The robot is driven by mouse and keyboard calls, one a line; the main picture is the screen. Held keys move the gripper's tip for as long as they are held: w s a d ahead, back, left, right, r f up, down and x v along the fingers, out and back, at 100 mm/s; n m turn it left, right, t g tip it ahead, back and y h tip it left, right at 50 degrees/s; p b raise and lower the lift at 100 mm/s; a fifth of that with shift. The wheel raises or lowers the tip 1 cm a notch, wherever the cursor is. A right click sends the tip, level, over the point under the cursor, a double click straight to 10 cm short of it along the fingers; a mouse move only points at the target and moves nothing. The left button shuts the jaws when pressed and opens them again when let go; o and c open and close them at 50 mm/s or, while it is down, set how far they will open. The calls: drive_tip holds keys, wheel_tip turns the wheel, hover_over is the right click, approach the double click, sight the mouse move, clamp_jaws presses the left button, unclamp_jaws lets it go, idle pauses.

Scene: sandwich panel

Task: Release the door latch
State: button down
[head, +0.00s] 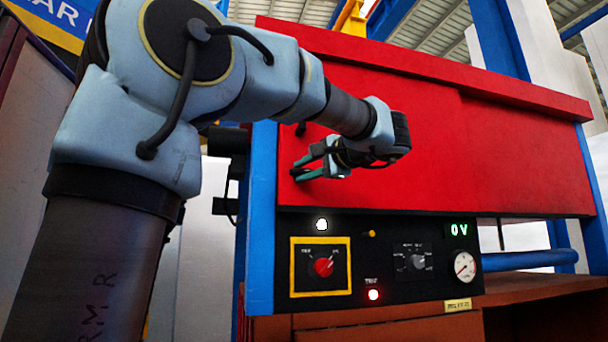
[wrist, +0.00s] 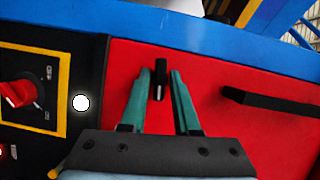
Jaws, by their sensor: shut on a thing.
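The door latch is a small upright black piece (wrist: 160,78) on the red door (wrist: 240,75) in the wrist view, near the door's edge by the blue frame. My gripper (wrist: 160,82) has its two teal fingers on either side of it, shut on the latch. In the head view, my gripper (head: 299,169) reaches the lower left of the red door (head: 430,130). The latch is hard to make out there behind the fingers.
A black bar handle (wrist: 270,102) sits on the door beyond the latch.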

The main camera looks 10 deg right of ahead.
drive_tip(key=shift+f+m, duration=0.1)
drive_tip(key=shift+m, duration=0.5)
drive_tip(key=c, duration=0.8)
unclamp_jaws()
drive_tip(key=shift+c, duration=0.2)
drive_tip(key=b+v, duration=0.2)
drive_tip(key=v, duration=0.8)
drive_tip(key=shift+s+d+f, duration=0.2)
drive_tip(key=shift+s, duration=0.2)
